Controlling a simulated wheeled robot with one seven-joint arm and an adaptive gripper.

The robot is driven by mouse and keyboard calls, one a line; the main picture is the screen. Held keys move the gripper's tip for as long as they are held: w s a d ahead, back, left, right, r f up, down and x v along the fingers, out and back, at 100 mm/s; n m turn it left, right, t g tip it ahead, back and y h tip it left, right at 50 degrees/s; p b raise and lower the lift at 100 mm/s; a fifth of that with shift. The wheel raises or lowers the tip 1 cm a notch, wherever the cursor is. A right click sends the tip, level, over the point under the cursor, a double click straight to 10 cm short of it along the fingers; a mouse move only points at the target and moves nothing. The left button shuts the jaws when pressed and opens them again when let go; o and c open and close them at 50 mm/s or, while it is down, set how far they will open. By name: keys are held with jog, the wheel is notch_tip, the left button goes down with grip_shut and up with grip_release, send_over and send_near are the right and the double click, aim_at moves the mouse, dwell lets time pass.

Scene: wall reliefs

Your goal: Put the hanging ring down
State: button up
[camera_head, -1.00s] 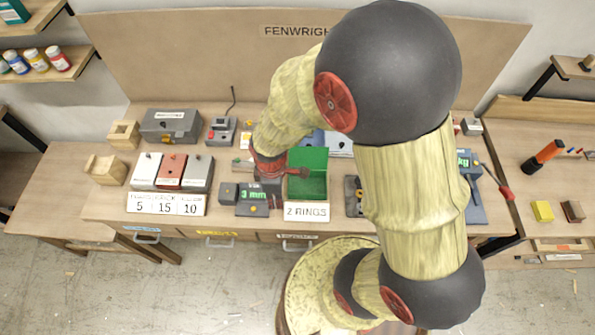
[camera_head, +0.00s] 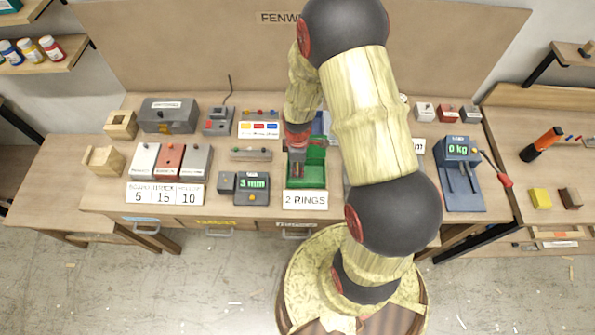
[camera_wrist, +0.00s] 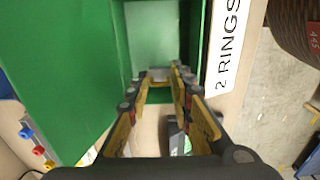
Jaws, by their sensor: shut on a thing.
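My gripper (camera_head: 297,168) is over the green tray (camera_head: 318,178), which stands behind the white "2 RINGS" sign (camera_head: 305,200). In the wrist view, the gripper's long fingers (camera_wrist: 157,78) reach down at the green tray (camera_wrist: 165,22) and close on a small grey piece, the ring (camera_wrist: 157,73). Only a sliver of the ring shows, so its full shape is hidden. I cannot tell whether it touches the tray floor. The "2 RINGS" sign also shows in the wrist view (camera_wrist: 228,45).
A dark gauge (camera_head: 252,190) reading 3 mm stands left of the tray. Three blocks (camera_head: 171,162) with number plates stand farther left. A scale (camera_head: 462,180) reading 0 kg stands at the right. My arm hides the bench just right of the tray.

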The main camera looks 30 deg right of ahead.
jog(key=shift+f, duration=1.45)
jog(key=shift+f, duration=0.1)
jog(key=shift+f, duration=0.15)
jog(key=o, duration=1)
